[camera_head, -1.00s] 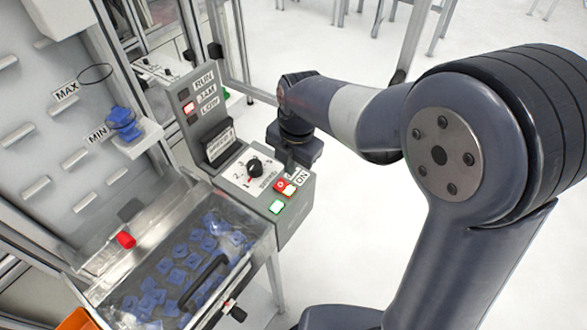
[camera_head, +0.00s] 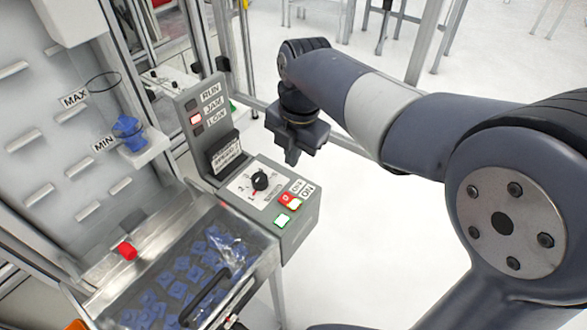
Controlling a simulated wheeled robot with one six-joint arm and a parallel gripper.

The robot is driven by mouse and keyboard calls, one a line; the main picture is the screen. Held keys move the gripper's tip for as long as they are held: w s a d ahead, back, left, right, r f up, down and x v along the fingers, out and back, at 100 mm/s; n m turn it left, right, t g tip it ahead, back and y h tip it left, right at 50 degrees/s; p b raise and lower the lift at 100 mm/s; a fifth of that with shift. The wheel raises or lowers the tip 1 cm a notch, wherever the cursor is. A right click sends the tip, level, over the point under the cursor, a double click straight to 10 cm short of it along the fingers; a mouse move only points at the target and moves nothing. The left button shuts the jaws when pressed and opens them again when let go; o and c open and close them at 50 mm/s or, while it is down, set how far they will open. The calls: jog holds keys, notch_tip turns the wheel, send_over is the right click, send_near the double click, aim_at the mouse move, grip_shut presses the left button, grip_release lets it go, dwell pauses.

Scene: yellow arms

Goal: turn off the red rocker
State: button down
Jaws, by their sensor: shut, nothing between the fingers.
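The red rocker (camera_head: 286,199) sits on the sloped top of the grey control box (camera_head: 290,240), next to the OFF and ON labels. A lit whitish-yellow part (camera_head: 295,204) adjoins it on the right. My gripper (camera_head: 292,158) points down, shut and empty, above and behind the box's right side, apart from the rocker. Whether the rocker is tilted to one side is too small to tell.
A black rotary knob (camera_head: 260,180) stands left of the rocker. An upright panel (camera_head: 205,115) carries RUN, JAM and LOW labels, with a red lamp lit at JAM. A clear-covered bin (camera_head: 185,270) of blue parts is at the lower left. Floor right of the box is open.

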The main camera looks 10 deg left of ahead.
aim_at(284, 199)
jog(key=shift+a, duration=0.15)
jog(key=f, duration=0.4)
jog(key=a+f+p, duration=0.1)
jog(key=f, duration=0.8)
jog(key=shift+w+a+f+p, duration=0.3)
jog(key=shift+w+f+p, duration=0.05)
jog(key=shift+f+p, duration=0.05)
jog(key=shift+f, duration=0.1)
jog(key=shift+f, duration=0.1)
